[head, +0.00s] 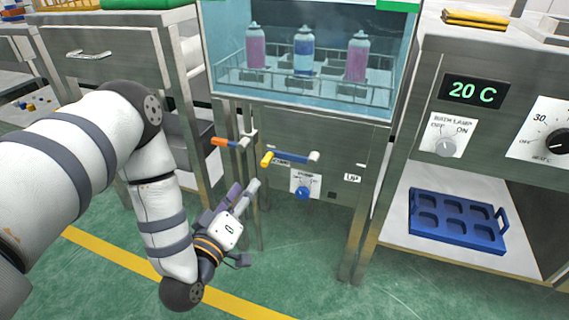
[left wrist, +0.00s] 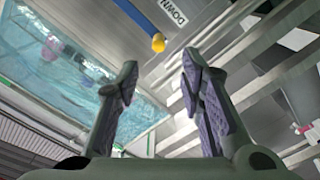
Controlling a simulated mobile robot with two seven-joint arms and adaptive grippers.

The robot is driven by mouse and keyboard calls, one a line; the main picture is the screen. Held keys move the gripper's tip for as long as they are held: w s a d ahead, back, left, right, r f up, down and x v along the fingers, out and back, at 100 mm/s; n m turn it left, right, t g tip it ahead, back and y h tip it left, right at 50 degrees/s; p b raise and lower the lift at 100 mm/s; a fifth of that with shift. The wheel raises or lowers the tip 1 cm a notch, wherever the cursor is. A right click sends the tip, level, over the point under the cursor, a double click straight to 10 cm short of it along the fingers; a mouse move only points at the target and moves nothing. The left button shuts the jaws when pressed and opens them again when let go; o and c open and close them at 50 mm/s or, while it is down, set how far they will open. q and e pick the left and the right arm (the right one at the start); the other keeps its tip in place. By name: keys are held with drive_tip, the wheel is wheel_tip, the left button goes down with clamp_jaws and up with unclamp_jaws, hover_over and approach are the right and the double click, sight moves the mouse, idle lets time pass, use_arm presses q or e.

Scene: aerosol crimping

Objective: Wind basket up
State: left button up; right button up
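The wire basket (head: 342,94) holds three spray cans, two pink and one blue, inside the glass-fronted water bath (head: 225,75). Below the bath a crank (head: 290,157) with a yellow grip sits on the steel front, between labels that read DOWN and UP (head: 352,178). My left gripper (head: 245,192) is below and left of the crank, apart from it. In the left wrist view its fingers (left wrist: 160,68) are spread with nothing between them. The yellow grip (left wrist: 158,42) shows beyond the fingertips, near the DOWN label (left wrist: 172,8). My right gripper is not in view.
An orange-tipped lever (head: 228,142) juts out left of the crank. A blue knob (head: 303,193) is below it. A blue tray (head: 455,222) lies on the right shelf under a panel reading 20 C (head: 473,92). The green floor in front is clear.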

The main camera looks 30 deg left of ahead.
sight(263, 164)
use_arm(q)
drive_tip(key=b+x, duration=0.2)
drive_tip(key=x, duration=0.9)
drive_tip(key=shift+r+b, duration=0.2)
drive_tip(key=shift+b, duration=0.1)
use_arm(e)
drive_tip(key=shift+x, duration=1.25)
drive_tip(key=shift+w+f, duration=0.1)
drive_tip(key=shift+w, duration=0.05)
use_arm(q)
clamp_jaws()
